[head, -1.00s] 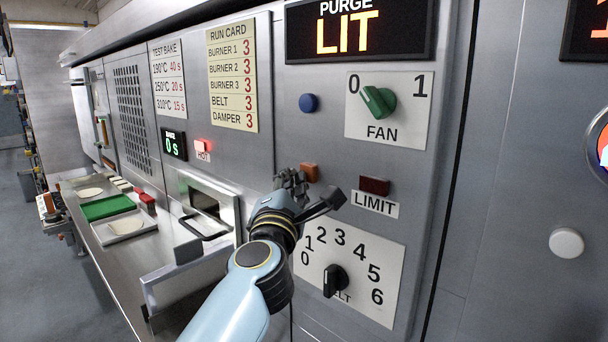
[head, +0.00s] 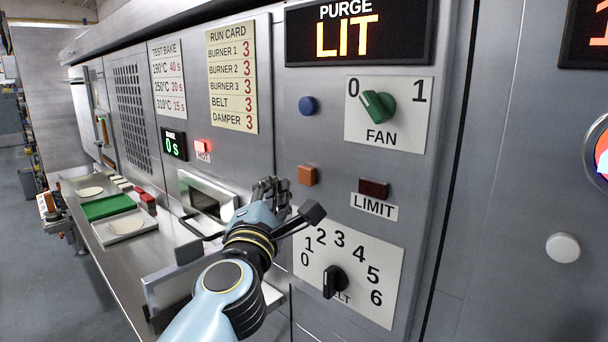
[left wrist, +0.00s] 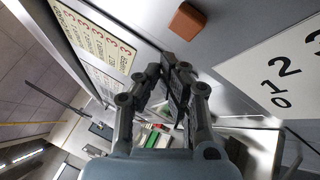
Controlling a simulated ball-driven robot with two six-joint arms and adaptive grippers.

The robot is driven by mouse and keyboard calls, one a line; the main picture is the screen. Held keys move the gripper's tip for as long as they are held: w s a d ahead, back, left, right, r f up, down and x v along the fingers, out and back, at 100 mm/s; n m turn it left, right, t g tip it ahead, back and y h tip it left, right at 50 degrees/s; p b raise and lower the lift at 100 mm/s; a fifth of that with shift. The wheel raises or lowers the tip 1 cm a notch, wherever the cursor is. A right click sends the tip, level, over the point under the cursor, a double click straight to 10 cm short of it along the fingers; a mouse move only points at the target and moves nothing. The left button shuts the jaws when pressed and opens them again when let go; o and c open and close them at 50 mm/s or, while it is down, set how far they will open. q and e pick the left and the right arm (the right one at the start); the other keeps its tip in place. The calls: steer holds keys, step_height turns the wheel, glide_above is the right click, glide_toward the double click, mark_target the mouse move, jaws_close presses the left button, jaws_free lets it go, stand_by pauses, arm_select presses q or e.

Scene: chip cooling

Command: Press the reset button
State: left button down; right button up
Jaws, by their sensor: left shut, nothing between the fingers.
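No button in view carries a label reading reset. An orange square button (head: 307,175) sits on the grey panel, with a blue round button (head: 309,104) above it. The orange button also shows in the left wrist view (left wrist: 187,21), beyond my fingertips. My left gripper (head: 270,186) is shut and empty, just left of the orange button in the head view. A gap shows between the fingers and the button in both views. My right gripper is not in view.
A dark red LIMIT lamp (head: 374,188) is right of the orange button. The black belt knob (head: 335,281) is below and the green fan knob (head: 378,104) above. The purge display (head: 360,32) reads LIT. A counter with a green tray (head: 107,207) runs along the left.

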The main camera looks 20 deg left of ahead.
arm_select(q)
steer(key=shift+s+a, duration=0.2)
steer(key=shift+s, duration=0.45)
steer(key=shift+s+a, duration=0.2)
steer(key=shift+s, duration=0.4)
steer(key=s+f+m+g+h+b, duration=0.25)
steer(key=s+f+m, duration=0.25)
steer(key=f, duration=1.2)
steer(key=s+f+m+g+h+b, duration=0.1)
steer(key=s+f+m+g+b, duration=0.25)
steer(key=f, duration=1.25)
steer(key=s+f+m+g+h+b, duration=0.15)
steer(key=s+f+m+b, duration=0.3)
steer(key=f, duration=1.25)
steer(key=s+f+m+g+b, duration=0.2)
steer(key=s+f+m+g, duration=0.35)
steer(key=s+f, duration=0.95)
steer(key=s+a+f+m+g, duration=0.1)
steer(key=s+f+m+g, duration=0.2)
steer(key=s, duration=0.7)
steer(key=s+a+f+m+g, duration=0.2)
steer(key=s+f+m, duration=0.3)
steer(key=s, duration=0.6)
steer(key=shift+s+a+m+g+b, duration=0.15)
steer(key=shift+s+m+g+b, duration=0.05)
steer(key=shift+m+g+b, duration=0.2)
